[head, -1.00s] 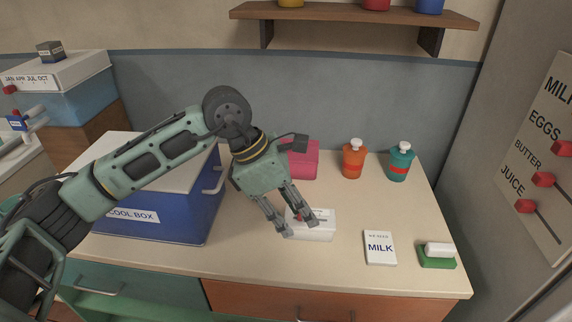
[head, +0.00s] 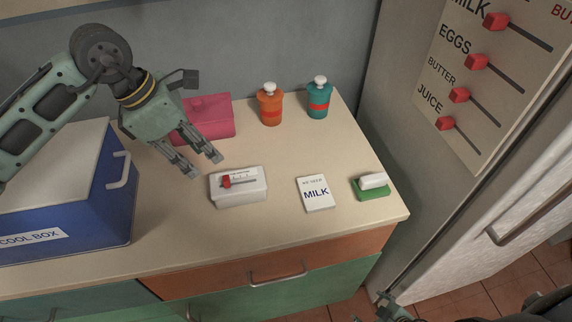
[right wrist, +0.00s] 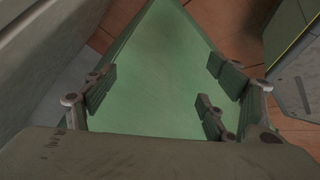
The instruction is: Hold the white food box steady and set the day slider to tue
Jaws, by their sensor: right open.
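The white food box (head: 239,197) sits on the counter near its front edge. On its top is a slot with a red slider knob (head: 226,182), near the left end; the day marks are too small to read. My left gripper (head: 206,165) is just behind and left of the box, its fingers apart with nothing between them, not touching the box. My right gripper shows only partly at the bottom of the head view. In the right wrist view my right gripper (right wrist: 155,98) is open and empty, facing a green surface.
The blue cool box (head: 75,215) stands at left, a pink box (head: 205,120) behind. Orange (head: 270,108) and teal (head: 318,102) bottles stand at the back. A MILK card (head: 316,194) and a green-and-white block (head: 372,187) lie right of the box. Counter between is clear.

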